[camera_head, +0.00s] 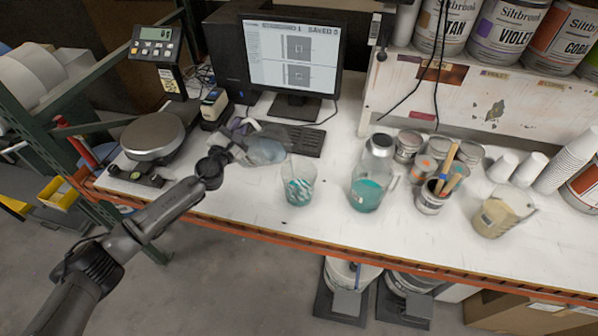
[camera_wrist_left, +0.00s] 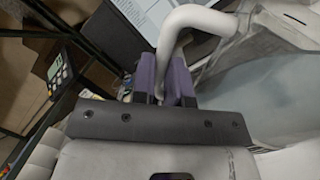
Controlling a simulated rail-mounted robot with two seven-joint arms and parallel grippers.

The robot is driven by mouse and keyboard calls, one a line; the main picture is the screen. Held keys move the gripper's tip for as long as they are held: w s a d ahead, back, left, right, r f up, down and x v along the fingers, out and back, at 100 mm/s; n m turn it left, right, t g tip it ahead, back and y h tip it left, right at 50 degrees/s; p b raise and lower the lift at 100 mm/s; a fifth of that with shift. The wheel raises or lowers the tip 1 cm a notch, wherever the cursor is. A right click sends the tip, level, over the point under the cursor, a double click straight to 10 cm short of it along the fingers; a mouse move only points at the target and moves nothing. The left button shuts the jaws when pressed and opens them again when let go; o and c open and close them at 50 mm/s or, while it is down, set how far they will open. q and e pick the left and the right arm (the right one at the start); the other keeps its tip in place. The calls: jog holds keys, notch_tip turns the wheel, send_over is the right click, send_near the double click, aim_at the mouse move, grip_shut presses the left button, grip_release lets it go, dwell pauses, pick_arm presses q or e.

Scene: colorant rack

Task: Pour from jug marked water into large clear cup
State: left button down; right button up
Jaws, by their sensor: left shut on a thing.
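My left gripper (camera_head: 240,130) is over the table left of the large clear cup. In the wrist view its purple fingers (camera_wrist_left: 175,82) are shut on the white handle (camera_wrist_left: 192,22) of a clear jug. The jug (camera_head: 266,151) holds pale bluish, clear liquid and looks tilted; its body (camera_wrist_left: 275,85) fills the right of the wrist view. I cannot read a water mark on it. The large clear cup (camera_head: 299,186) stands upright just right of and in front of the jug, with teal and white contents. No stream shows between them. My right gripper is not in view.
Right of the cup stand a jug of teal liquid (camera_head: 367,190), a can of sticks (camera_head: 432,199) and a jug of beige liquid (camera_head: 495,217). A scale (camera_head: 153,134) is at left; a keyboard (camera_head: 305,142) and monitor (camera_head: 291,58) are behind. The table's front edge is clear.

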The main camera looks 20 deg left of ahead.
pick_arm(q)
jog(key=shift+w+r, duration=0.15)
jog(key=shift+r, duration=0.1)
jog(key=shift+d, duration=0.1)
dwell(0.3)
jog(key=shift+r+m, duration=0.1)
jog(key=shift+m, duration=0.2)
jog(key=shift+d, duration=0.1)
dwell(0.7)
dwell(0.7)
jog(key=shift+d+r+m, duration=0.2)
jog(key=shift+r+m, duration=0.05)
jog(key=shift+m, duration=0.05)
dwell(0.8)
jog(key=shift+r+p, duration=0.15)
jog(key=shift+p, duration=0.15)
dwell(0.7)
